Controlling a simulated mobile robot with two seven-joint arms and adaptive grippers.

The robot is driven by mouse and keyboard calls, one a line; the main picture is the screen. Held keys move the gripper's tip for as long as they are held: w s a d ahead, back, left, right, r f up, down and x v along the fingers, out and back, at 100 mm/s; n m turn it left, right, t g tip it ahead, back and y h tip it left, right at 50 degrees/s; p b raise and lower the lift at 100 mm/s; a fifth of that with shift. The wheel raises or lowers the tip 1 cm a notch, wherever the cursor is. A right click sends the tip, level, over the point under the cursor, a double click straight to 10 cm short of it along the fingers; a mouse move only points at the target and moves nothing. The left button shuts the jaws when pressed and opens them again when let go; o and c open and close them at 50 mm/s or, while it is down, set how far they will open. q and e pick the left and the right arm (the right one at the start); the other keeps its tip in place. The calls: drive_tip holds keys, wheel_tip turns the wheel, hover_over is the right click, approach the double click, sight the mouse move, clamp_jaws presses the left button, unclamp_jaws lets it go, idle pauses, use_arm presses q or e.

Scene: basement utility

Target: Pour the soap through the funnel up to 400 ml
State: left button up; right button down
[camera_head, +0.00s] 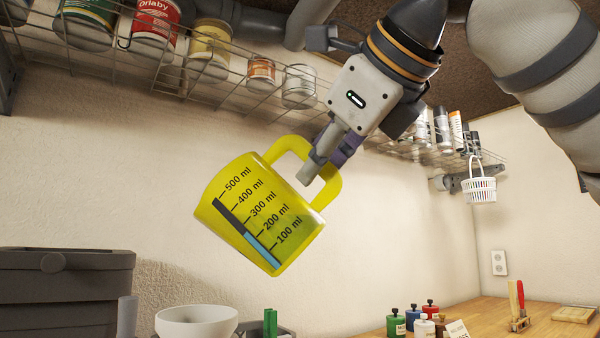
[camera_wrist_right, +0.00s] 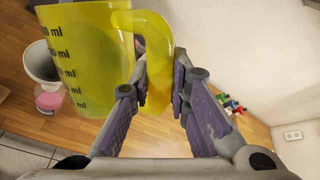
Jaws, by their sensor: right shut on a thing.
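My right gripper (camera_head: 322,160) is shut on the handle of a yellow translucent measuring jug (camera_head: 235,215). The jug hangs in the air, tilted to the left, with marks from 100 to 500 ml. A bar beside the marks is light blue up to about 200 ml and dark above. The jug also shows in the right wrist view (camera_wrist_right: 88,45), with the gripper's purple pads either side of its handle. A white funnel (camera_head: 197,322) stands below and left of the jug, cut by the lower edge. In the wrist view, something pink (camera_wrist_right: 48,102) shows under the funnel. No pouring stream is visible.
A dark grey bin (camera_head: 65,285) stands at lower left. A wire shelf with several cans (camera_head: 210,45) runs above. A wooden counter (camera_head: 480,318) at lower right carries small coloured bottles (camera_head: 396,322). A white basket (camera_head: 480,188) hangs at right. Open air surrounds the jug.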

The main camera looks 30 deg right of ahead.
sight(294, 148)
drive_tip(key=shift+s+a+r+n, duration=0.15)
drive_tip(key=shift+a+r+n, duration=0.15)
drive_tip(key=shift+n, duration=0.3)
drive_tip(key=shift+w+a+n+g, duration=0.15)
drive_tip(key=shift+w+n+g, duration=0.3)
drive_tip(key=shift+n, duration=0.15)
drive_tip(key=shift+a, duration=0.1)
drive_tip(key=shift+s+a+m+h, duration=0.35)
drive_tip(key=shift+a+h, duration=0.1)
drive_tip(key=shift+h, duration=0.45)
drive_tip(key=shift+w+g, duration=0.1)
drive_tip(key=shift+g, duration=0.15)
idle(1.0)
drive_tip(key=shift+w+a+r, duration=0.1)
drive_tip(key=shift+a+r, duration=0.05)
drive_tip(key=shift+a, duration=0.1)
idle(2.2)
drive_tip(key=shift+w+a+r+n+h, duration=0.15)
drive_tip(key=shift+a+n+h, duration=0.15)
drive_tip(key=shift+n, duration=0.15)
